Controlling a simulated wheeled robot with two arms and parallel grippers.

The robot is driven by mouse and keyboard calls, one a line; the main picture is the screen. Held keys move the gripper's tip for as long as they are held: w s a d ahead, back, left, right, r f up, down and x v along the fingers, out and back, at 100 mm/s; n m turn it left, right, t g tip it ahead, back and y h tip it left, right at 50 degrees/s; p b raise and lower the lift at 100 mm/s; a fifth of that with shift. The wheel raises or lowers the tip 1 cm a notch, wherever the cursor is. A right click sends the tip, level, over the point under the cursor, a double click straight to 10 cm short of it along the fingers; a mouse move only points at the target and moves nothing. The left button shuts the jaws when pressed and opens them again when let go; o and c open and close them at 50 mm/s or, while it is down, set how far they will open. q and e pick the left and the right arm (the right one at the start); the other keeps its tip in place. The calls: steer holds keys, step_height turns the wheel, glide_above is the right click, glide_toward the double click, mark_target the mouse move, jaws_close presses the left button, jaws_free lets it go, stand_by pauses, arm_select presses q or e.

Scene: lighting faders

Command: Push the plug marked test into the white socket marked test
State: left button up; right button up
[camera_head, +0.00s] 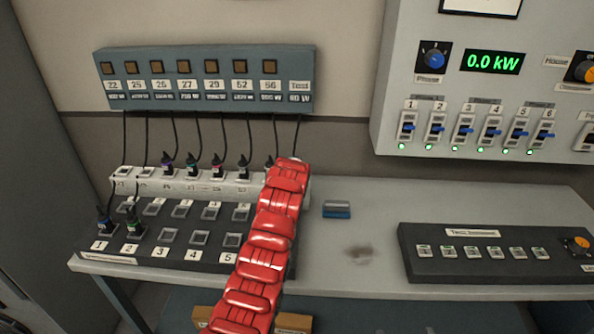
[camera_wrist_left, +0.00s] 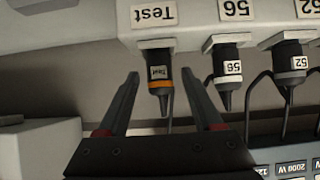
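The test plug (camera_wrist_left: 158,88) is black with an orange band and a small label. In the left wrist view it sits at the white socket (camera_wrist_left: 155,43) under the label Test; its end meets the socket's lower edge, and I cannot tell how deep it sits. My left gripper (camera_wrist_left: 160,78) is open, one finger on each side of the plug, with gaps visible. In the head view my red left arm covers the right end of the white socket strip (camera_head: 190,185), hiding the test plug and the gripper. My right gripper is not in view.
Beside it, the 56 plug (camera_wrist_left: 228,72) and 52 plug (camera_wrist_left: 288,65) stand at their sockets. Cables hang from the blue-grey wall box (camera_head: 205,80). A dark patch panel (camera_head: 125,260) lies in front of the strip. A blue block (camera_head: 337,209) and a control panel (camera_head: 490,270) are right.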

arm_select(q)
steer(key=shift+o, duration=0.5)
steer(key=shift+s+r, duration=0.1)
steer(key=shift+r, duration=0.05)
